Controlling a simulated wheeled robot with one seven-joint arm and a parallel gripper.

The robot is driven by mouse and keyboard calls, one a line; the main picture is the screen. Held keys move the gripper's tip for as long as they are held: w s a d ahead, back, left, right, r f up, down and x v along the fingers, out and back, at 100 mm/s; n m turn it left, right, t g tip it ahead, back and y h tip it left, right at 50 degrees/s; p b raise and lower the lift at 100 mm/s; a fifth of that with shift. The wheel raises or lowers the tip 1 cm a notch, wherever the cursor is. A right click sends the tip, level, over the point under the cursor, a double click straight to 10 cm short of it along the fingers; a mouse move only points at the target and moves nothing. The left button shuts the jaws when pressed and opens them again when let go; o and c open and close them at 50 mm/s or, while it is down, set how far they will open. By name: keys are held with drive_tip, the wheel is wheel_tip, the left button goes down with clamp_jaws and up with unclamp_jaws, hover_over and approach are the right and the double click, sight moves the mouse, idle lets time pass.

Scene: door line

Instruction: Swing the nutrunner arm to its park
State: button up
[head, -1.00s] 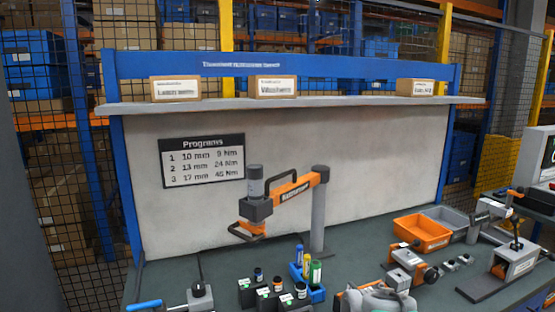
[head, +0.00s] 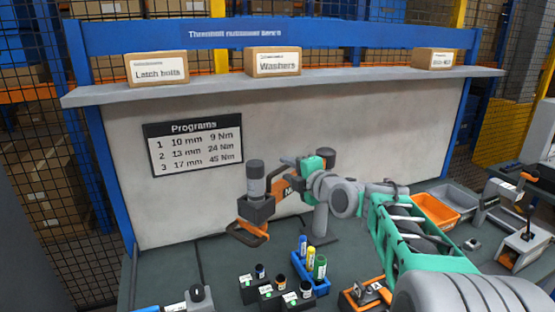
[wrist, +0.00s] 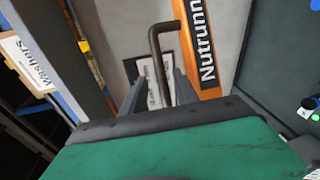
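The nutrunner arm (head: 280,188) stands on a grey post (head: 320,222) on the bench. It reaches left to a grey motor head (head: 256,185) with an orange hand grip (head: 250,235) below. My gripper (head: 292,166) is at the dark loop handle on top of the arm, and partly hides both. In the wrist view my gripper (wrist: 156,78) is open, with its fingers on either side of the dark handle bar (wrist: 158,55). Gaps show beside the bar. The orange arm (wrist: 200,45) lies just right of the fingers. I cannot make out a park.
A blue rack of markers (head: 312,283) and small black blocks (head: 270,292) stand in front of the nutrunner. An orange bin (head: 436,210) is at right. A shelf (head: 290,82) with labelled boxes and a Programs sign (head: 193,142) are behind.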

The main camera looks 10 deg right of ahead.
drive_tip(key=x, duration=0.1)
drive_tip(key=p+x, duration=0.1)
drive_tip(key=x, duration=0.3)
drive_tip(key=shift+w+d+f+p, duration=0.1)
drive_tip(key=shift+d+p, duration=0.25)
drive_tip(key=shift+w+a+f, duration=0.2)
drive_tip(key=shift+w, duration=0.25)
clamp_jaws()
idle(0.5)
